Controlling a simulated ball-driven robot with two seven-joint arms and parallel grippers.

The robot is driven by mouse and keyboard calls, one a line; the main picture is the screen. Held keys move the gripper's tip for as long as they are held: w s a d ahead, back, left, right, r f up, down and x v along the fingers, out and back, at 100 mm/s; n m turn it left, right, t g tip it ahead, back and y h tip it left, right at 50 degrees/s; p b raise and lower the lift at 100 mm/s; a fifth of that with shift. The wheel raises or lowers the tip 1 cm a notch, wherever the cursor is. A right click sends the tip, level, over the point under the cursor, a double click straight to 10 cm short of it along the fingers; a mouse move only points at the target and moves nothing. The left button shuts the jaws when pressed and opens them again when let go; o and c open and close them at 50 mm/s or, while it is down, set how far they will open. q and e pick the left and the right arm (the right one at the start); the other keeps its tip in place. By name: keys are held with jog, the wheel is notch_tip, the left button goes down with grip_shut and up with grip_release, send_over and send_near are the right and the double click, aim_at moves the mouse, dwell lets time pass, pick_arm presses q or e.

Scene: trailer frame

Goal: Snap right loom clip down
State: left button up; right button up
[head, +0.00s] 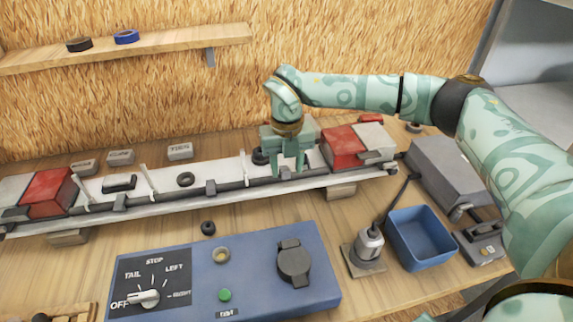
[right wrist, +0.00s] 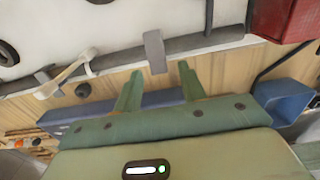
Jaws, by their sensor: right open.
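The black loom (head: 240,184) runs along the front of the pale trailer frame (head: 310,183). Grey clips sit along it: one at left (head: 119,202), one in the middle (head: 210,187), and the right loom clip (head: 285,173). My right gripper (head: 288,168) points down over the right clip, its fingers apart and empty. In the right wrist view, the right loom clip (right wrist: 154,50) is a grey strap across the loom, just beyond the open fingertips (right wrist: 157,76). I cannot tell whether the clip is fully seated. My left gripper is not in view.
A red lamp (head: 343,147) stands right of the gripper; another (head: 47,193) is at far left. Pale ties (head: 148,178) stick up along the loom. A blue control box (head: 225,270), a soldering-type tool (head: 369,245) and a blue bin (head: 421,238) occupy the front bench.

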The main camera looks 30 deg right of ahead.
grip_shut()
jog(key=t+p, duration=0.1)
jog(key=s+f+t, duration=0.1)
jog(key=s+t+h+p, duration=0.1)
jog(key=shift+a+f+t+p, duration=0.25)
jog(key=shift+f+t+p, duration=0.1)
jog(key=shift+t, duration=0.05)
jog(key=shift+s+a+f+t+b, duration=0.1)
jog(key=shift+s+f+t+b, duration=0.25)
jog(key=shift+t, duration=0.45)
grip_release()
jog(key=shift+r, duration=0.1)
